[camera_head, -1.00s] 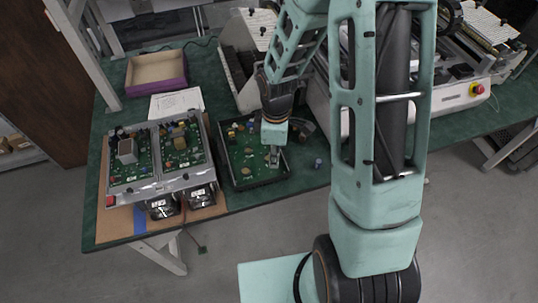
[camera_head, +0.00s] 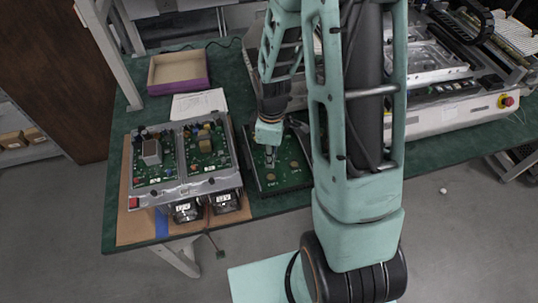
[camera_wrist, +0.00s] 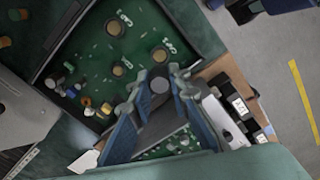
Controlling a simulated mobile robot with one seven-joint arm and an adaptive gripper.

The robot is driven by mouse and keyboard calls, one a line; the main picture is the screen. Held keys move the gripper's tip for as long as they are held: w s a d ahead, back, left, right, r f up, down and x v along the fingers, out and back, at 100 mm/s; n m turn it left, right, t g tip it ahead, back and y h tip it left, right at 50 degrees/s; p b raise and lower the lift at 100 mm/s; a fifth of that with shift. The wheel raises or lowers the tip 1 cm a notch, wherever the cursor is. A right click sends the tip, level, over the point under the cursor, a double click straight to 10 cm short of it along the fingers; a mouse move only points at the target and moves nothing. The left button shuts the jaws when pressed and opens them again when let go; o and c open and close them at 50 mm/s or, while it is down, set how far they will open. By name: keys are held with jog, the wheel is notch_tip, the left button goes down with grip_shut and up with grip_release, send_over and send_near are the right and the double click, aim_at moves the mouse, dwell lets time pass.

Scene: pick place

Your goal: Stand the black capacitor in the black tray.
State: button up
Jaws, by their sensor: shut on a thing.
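The black tray (camera_head: 288,188) lies on the green table in the head view, with a green circuit board inside. In the wrist view the tray's dark wall (camera_wrist: 62,43) runs along the board (camera_wrist: 150,25), which bears several round tan pads and white "CAP" markings. My gripper (camera_head: 269,157) is over the left part of the tray in the head view. In the wrist view my gripper (camera_wrist: 158,95) is shut on the black capacitor (camera_wrist: 159,86), a dark cylinder seen end-on between the fingertips. Its lower end is hidden, and I cannot tell its height over the board.
A grey double fixture (camera_head: 190,189) with circuit boards stands just left of the tray. A purple-edged box (camera_head: 179,70) and white paper (camera_head: 198,104) lie behind it. My arm hides the table right of the tray. Small coloured parts (camera_wrist: 90,104) sit along one tray side.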

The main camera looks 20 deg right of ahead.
jog(key=b, duration=0.5)
send_over(271, 176)
jog(key=shift+f, duration=3.25)
jog(key=shift+f+b, duration=0.65)
jog(key=shift+b, duration=0.05)
jog(key=o, duration=0.9)
jog(key=c, duration=0.3)
jog(key=shift+r+p, duration=2.8)
jog(key=shift+r, duration=0.75)
